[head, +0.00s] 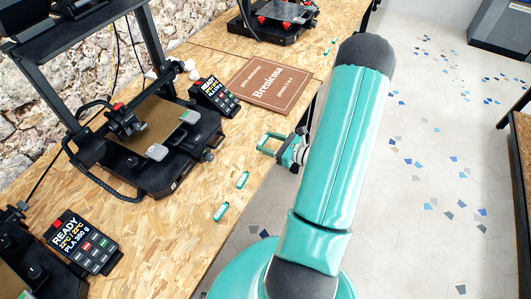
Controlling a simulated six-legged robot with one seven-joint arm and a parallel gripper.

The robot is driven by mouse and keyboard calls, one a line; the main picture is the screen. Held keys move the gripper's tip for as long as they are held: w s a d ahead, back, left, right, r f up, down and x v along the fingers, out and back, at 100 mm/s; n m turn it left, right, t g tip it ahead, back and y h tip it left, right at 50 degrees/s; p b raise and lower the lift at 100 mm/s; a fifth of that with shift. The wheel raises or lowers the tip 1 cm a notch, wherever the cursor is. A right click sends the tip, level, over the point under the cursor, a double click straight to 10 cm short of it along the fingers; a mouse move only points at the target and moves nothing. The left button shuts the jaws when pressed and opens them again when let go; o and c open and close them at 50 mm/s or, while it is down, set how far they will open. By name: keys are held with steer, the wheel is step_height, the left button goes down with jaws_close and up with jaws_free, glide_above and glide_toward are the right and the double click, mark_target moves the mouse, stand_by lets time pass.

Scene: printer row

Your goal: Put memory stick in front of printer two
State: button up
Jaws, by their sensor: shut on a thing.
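My gripper (267,144) is over the front edge of the wooden bench, right of the middle printer (150,150). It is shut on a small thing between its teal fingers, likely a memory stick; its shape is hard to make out. Two teal memory sticks, one nearer (221,211) and one a little farther back (243,180), lie on the bench in front of the middle printer. More small teal sticks (327,50) lie by the far printer (280,15). No number shows on the printers, so I cannot tell which is printer two.
A display with keys (215,97) stands beside the middle printer. Another display (82,242) is at lower left. Bare bench (165,240) lies at the front; tiled floor (430,120) is at right.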

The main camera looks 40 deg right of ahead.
steer(key=shift+a+f, duration=0.35)
steer(key=shift+w+a+f, duration=0.1)
steer(key=shift+a+f, duration=0.1)
steer(key=shift+f, duration=0.85)
steer(key=shift+a+f, duration=0.2)
steer(key=shift+f, duration=0.8)
steer(key=shift+f, duration=0.15)
steer(key=o, duration=1)
steer(key=shift+c, duration=0.2)
